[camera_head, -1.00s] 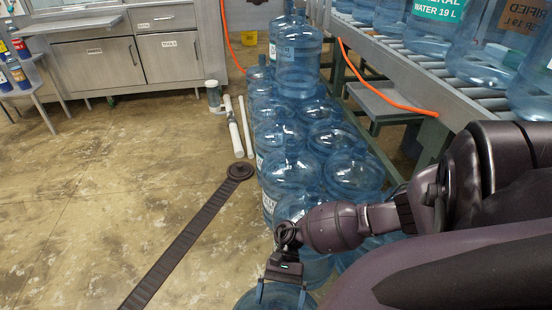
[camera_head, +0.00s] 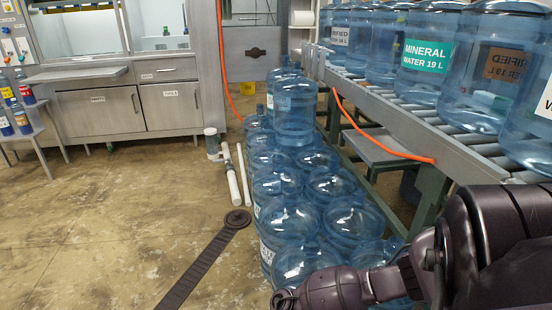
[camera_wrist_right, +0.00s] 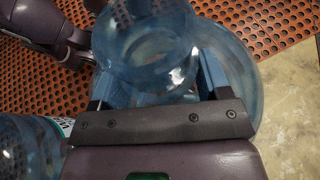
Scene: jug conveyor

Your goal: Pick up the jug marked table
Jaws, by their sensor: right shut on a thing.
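In the right wrist view my right gripper (camera_wrist_right: 158,78) is shut on a clear blue jug (camera_wrist_right: 240,65), with a finger on each side of its round top. No label shows on this jug, so I cannot tell what it is marked. In the head view only my right forearm and wrist show at the lower right; the gripper and its jug are below the picture. Several blue floor jugs (camera_head: 286,220) stand in a tight double row, some with white labels too small to read. My left gripper is not in view.
A roller conveyor (camera_head: 402,103) at the right carries several jugs, one with a green mineral water label (camera_head: 425,56). One jug (camera_head: 294,108) stands on top of the floor jugs. White pipes (camera_head: 232,176) and a dark strip (camera_head: 205,262) lie on otherwise open floor at left.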

